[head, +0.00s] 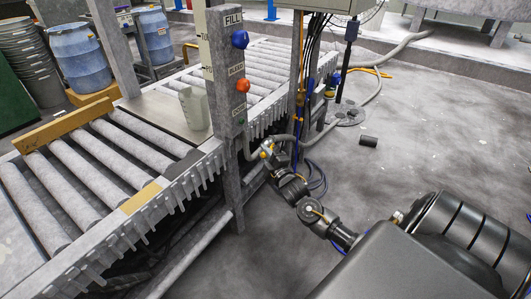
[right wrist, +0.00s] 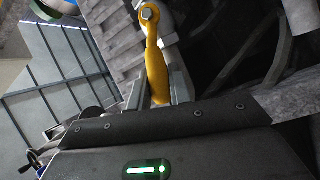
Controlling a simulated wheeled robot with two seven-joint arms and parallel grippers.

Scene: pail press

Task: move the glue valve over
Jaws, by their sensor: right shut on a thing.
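The glue valve's yellow lever (right wrist: 155,65) stands upright in the right wrist view, its top end bolted to a grey fitting. My right gripper (right wrist: 158,92) has a finger on each side of the lever's lower part and is shut on it. In the head view my right gripper (head: 270,153) is at the valve, low beside the grey post at the conveyor's edge. The valve is small there, with only bits of yellow showing, and my gripper partly hides it. My left gripper is not in view.
A grey post (head: 222,75) marked FILL carries a blue button (head: 240,39) and an orange-red one (head: 243,86). The roller conveyor (head: 75,165) runs along the left, with a pale jug (head: 193,107) on it. Cables hang behind my gripper. Open floor (head: 430,125) lies right.

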